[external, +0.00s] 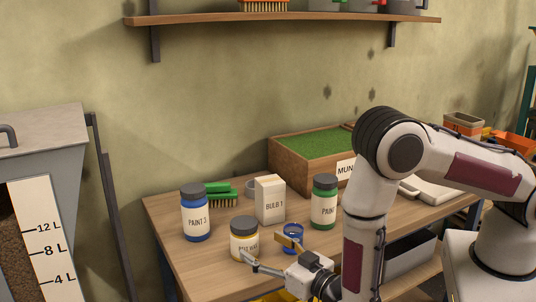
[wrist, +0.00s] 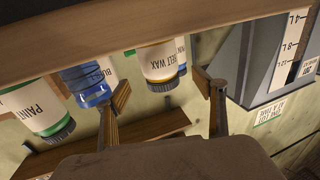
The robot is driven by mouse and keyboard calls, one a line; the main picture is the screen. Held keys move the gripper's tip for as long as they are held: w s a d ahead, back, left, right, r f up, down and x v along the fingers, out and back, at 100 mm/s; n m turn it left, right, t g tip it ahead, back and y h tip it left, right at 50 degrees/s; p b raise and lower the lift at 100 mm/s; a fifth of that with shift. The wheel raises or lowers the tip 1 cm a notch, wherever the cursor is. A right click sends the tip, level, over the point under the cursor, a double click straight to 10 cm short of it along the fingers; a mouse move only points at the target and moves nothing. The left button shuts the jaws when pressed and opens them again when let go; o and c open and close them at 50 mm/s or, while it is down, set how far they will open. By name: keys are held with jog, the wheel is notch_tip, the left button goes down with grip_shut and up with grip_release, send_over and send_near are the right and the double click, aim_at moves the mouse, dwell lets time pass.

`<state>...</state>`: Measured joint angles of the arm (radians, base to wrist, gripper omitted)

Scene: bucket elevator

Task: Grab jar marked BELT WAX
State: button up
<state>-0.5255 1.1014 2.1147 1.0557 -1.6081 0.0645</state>
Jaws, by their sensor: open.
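The BELT WAX jar (external: 244,240) is white with a dark lid and a yellow band, and stands upright near the front edge of the wooden table. In the wrist view the jar (wrist: 160,65) appears upside down, its label reading BELT WAX. My gripper (external: 267,248) is open and empty, at the jar's right front side in the external view. In the wrist view my gripper's fingers (wrist: 161,90) stand apart, with the jar showing between them. I cannot tell whether either finger touches it; one finger partly covers the label in the external view.
A blue see-through container (external: 293,232) is close behind one finger. PAINT 2 jar (external: 196,218), a white BULB 1 box (external: 270,200) and a green-banded PAINT jar (external: 323,205) stand around. A green brush (external: 220,194) and a wooden planter (external: 305,150) are behind.

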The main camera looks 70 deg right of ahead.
aim_at(244, 235)
dwell(0.3)
jog(key=shift+x, duration=1.3)
jog(key=shift+x, duration=2.6)
jog(key=shift+f, duration=0.1)
jog(key=c, duration=1.5)
